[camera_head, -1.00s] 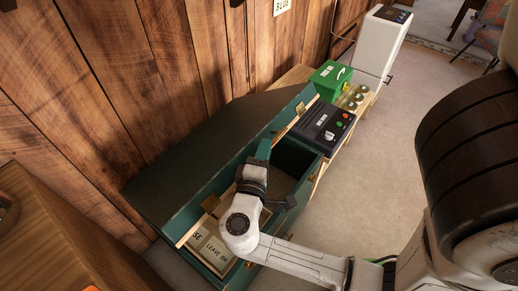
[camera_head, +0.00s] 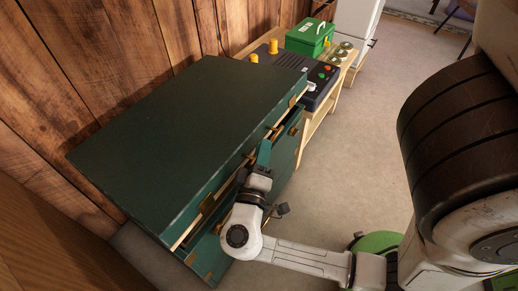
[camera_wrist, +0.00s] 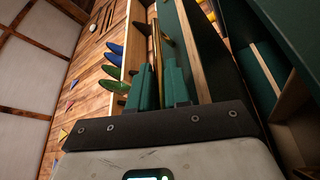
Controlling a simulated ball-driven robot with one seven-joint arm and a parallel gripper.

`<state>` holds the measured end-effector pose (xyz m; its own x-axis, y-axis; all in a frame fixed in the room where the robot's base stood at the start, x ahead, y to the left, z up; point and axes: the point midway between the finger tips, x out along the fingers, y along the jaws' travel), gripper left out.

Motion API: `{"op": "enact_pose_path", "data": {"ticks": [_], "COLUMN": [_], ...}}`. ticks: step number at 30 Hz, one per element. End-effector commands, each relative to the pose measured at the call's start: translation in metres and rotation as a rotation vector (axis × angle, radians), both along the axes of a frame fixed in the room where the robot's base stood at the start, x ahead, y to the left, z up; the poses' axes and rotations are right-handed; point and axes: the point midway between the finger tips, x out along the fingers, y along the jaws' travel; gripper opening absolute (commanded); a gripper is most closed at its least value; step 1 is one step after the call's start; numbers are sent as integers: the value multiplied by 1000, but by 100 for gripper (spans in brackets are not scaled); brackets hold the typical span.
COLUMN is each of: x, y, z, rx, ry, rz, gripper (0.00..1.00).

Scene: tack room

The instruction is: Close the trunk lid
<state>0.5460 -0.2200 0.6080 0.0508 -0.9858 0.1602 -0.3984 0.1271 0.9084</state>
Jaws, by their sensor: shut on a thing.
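The green trunk lid (camera_head: 190,125) is swung most of the way down over the trunk body (camera_head: 285,158), and its top faces up. A gap shows along the front between lid and body, so the inside is mostly hidden. My gripper (camera_head: 264,150) is at the lid's front edge, right of its middle. In the wrist view my gripper (camera_wrist: 161,80) is shut on a thin brass bar (camera_wrist: 156,42) at the lid's edge; the exact contact is partly hidden. A brass latch plate (camera_head: 207,204) shows on the lid's front, left of my gripper.
A dark console (camera_head: 318,85) with coloured buttons stands beyond the trunk, with a green case (camera_head: 310,38) behind it on a wooden bench (camera_head: 334,98). A plank wall (camera_head: 110,75) runs behind the trunk. Wooden furniture (camera_head: 60,235) is at lower left.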

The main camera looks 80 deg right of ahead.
Motion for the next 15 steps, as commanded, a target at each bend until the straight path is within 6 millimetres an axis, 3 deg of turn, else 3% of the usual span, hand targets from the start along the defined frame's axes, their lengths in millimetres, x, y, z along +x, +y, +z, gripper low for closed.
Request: {"op": "enact_pose_path", "data": {"ticks": [1,3,15], "x": [0,-2,-7], "y": [1,2,4], "z": [-20,-32,-77], "rx": [-5,-13,-12], "ry": [-18,-43,-41], "rz": [5,5,7], "gripper": [0,0,0]}}
